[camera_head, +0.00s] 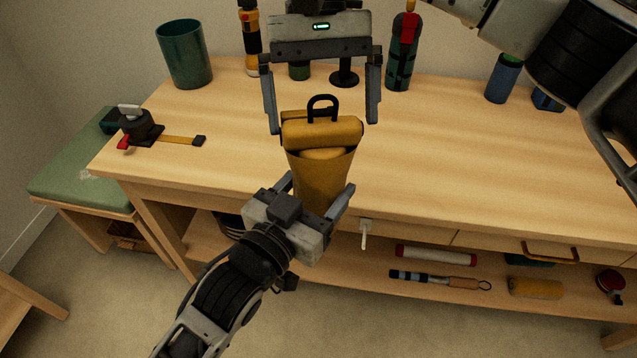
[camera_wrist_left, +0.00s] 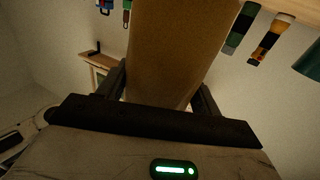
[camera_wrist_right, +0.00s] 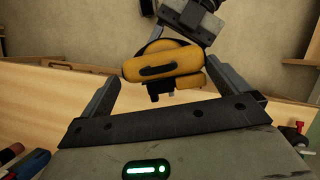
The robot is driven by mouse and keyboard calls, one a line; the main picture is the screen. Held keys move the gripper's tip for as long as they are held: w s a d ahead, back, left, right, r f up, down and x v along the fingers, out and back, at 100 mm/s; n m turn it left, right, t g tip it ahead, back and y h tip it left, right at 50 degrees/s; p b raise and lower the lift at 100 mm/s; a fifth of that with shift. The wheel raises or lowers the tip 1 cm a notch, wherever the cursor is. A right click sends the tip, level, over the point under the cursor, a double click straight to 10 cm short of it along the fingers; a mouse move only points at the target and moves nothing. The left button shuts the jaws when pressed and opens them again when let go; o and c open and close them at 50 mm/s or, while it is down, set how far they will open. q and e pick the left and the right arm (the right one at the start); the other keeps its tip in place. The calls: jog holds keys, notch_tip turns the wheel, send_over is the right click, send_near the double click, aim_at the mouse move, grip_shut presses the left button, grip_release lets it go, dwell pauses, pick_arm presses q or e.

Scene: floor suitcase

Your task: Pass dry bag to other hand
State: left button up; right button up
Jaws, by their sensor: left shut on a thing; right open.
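The dry bag (camera_head: 322,168) is yellow-brown with a rolled top and a black handle, held upright above the workbench's front edge. My left gripper (camera_head: 318,192) is shut on its lower part from below; the bag (camera_wrist_left: 178,50) also rises between the left fingers in the left wrist view. My right gripper (camera_head: 322,122) is above the bag, its fingers spread wide on either side of the rolled top with gaps visible. In the right wrist view the rolled top and handle (camera_wrist_right: 165,65) show beyond and between the open fingers.
The wooden workbench (camera_head: 480,160) carries a green cup (camera_head: 184,54), a strap with a ratchet (camera_head: 142,128), a dark green bottle (camera_head: 403,52) and a blue container (camera_head: 503,80) at the back right. Its middle right is clear. A lower shelf holds several rolled items. A green-cushioned bench (camera_head: 75,185) stands left.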

jog(key=v, duration=0.8)
jog(key=a+r+m+g+y, duration=0.1)
jog(key=a+m+g+y, duration=0.1)
jog(key=a+m+y, duration=0.55)
notch_tip(320, 180, up, 8)
jog(key=w+m+t+y, duration=0.2)
jog(key=w+m+y, duration=0.15)
jog(key=y, duration=0.65)
jog(key=w+d+r+m+t+y, duration=0.4)
jog(key=w+d+m+t+y, duration=0.25)
jog(key=d+m, duration=0.45)
jog(key=w+d+f+m+t+h, duration=0.15)
jog(key=d+f+m+t, duration=0.45)
jog(key=m+t, duration=0.6)
jog(key=s+d+f+m+t+h, duration=0.1)
jog(key=s+f+m+t+h, duration=0.2)
jog(key=f+m+h, duration=0.7)
jog(key=s+d+f+m+t+h, duration=0.1)
jog(key=s+f+m+t+h, duration=0.3)
jog(key=f+m, duration=1.2)
jog(key=s+f+m+g+h, duration=0.4)
jog(key=s+f+m+g, duration=0.6)
jog(key=s+f, duration=0.9)
jog(key=shift+s+f+m+h, duration=0.35)
jog(key=shift+s+m, duration=0.05)
jog(key=shift+s, duration=0.6)
